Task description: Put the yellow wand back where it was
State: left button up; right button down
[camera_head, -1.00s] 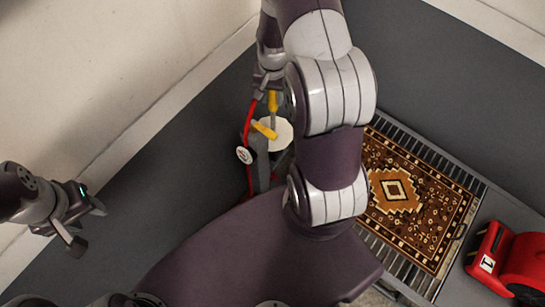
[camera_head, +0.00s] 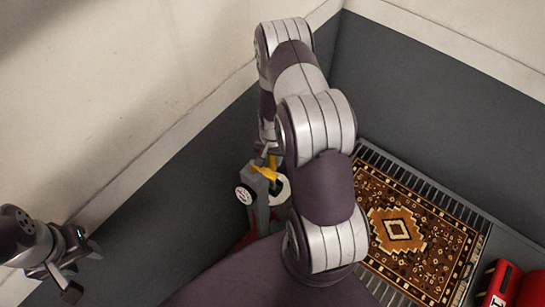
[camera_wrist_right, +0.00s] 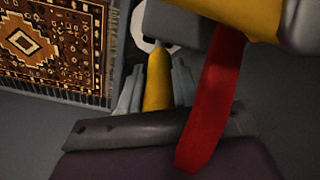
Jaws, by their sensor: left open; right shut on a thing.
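The yellow wand (camera_wrist_right: 158,80) is between the fingers of my right gripper (camera_wrist_right: 156,88) in the right wrist view. In the head view, my right gripper (camera_head: 266,154) is partly behind my own arm, close above a grey post unit (camera_head: 257,190) with a yellow part (camera_head: 265,173) on top and a round white label. Whether the wand touches the unit, I cannot tell; its lower end is hidden. A red strap or hose (camera_wrist_right: 212,105) crosses the wrist view beside the wand. My left gripper (camera_head: 84,268) is open and empty at the lower left, far from the unit.
A white round thing (camera_head: 283,190) sits beside the post. A patterned rug (camera_head: 412,230) lies on a slatted grate (camera_head: 370,158) to the right. A red machine (camera_head: 512,286) stands at the lower right. A pale wall (camera_head: 110,90) runs along the left; dark floor between is clear.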

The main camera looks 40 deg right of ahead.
jog(key=c, duration=0.8)
grip_release()
